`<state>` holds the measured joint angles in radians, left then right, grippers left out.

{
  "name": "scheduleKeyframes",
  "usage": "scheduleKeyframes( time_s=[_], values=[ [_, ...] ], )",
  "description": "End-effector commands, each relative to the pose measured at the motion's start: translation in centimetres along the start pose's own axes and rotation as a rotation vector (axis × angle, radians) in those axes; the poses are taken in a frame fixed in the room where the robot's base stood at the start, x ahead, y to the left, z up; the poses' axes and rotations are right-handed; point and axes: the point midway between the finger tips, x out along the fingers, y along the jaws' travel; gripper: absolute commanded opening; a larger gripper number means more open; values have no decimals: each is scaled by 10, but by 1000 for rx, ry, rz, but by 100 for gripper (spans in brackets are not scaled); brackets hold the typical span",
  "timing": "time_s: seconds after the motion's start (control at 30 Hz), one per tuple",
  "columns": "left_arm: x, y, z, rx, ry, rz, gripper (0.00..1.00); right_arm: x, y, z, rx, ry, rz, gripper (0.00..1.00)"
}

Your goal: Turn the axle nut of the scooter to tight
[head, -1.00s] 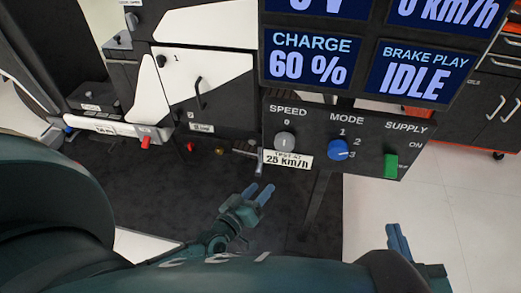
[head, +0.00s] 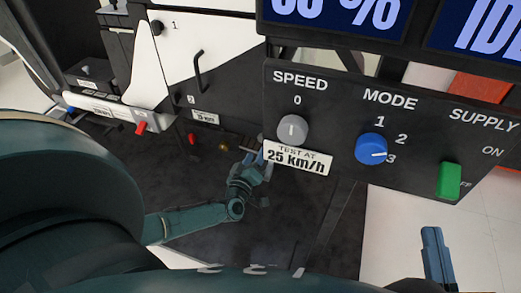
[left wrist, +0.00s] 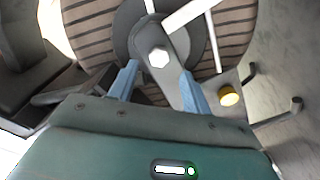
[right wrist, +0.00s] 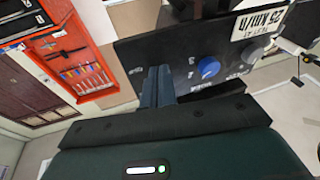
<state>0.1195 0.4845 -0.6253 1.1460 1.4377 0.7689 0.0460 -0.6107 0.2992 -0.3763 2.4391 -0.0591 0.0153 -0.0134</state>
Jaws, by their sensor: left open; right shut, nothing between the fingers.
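The axle nut (left wrist: 158,57) is a pale hexagon on a dark hub plate in front of the brown-grooved wheel (left wrist: 90,45) in the left wrist view. My left gripper (left wrist: 160,72) is open, its blue fingers either side of the line to the nut; whether they reach around it I cannot tell. In the head view my left gripper (head: 262,160) is below the panel's left end, and the nut cannot be made out there. My right gripper (head: 433,245) is shut and empty at the lower right; its closed fingers also show in the right wrist view (right wrist: 158,88).
The control panel (head: 335,95) carries a grey speed knob (head: 292,130), a blue mode knob (head: 371,148) and a green supply switch (head: 450,180). A red tool board (right wrist: 75,60) stands beyond the right gripper.

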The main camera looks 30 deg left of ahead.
Motion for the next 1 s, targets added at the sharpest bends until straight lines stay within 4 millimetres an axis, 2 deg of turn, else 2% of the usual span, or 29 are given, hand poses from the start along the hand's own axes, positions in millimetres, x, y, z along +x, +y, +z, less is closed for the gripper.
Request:
scheduleKeyframes(
  time_s=[0.1, 0.3, 0.7, 1.0],
  values=[
    [24, -2, 2, 1, 2, 2, 49, 0, -2, 4, 24, 14, -7, 0],
    [46, -2, 2, 3, -1, 1, 49, 6, 2, -7, -10, 88, -17, 0],
    [52, 0, 0, 1, -2, 0, 48, 9, 4, -13, -25, 112, -18, 0],
    [52, 0, 0, 1, -1, 0, 23, 8, 4, -13, -25, 112, -18, 0]
  ],
)
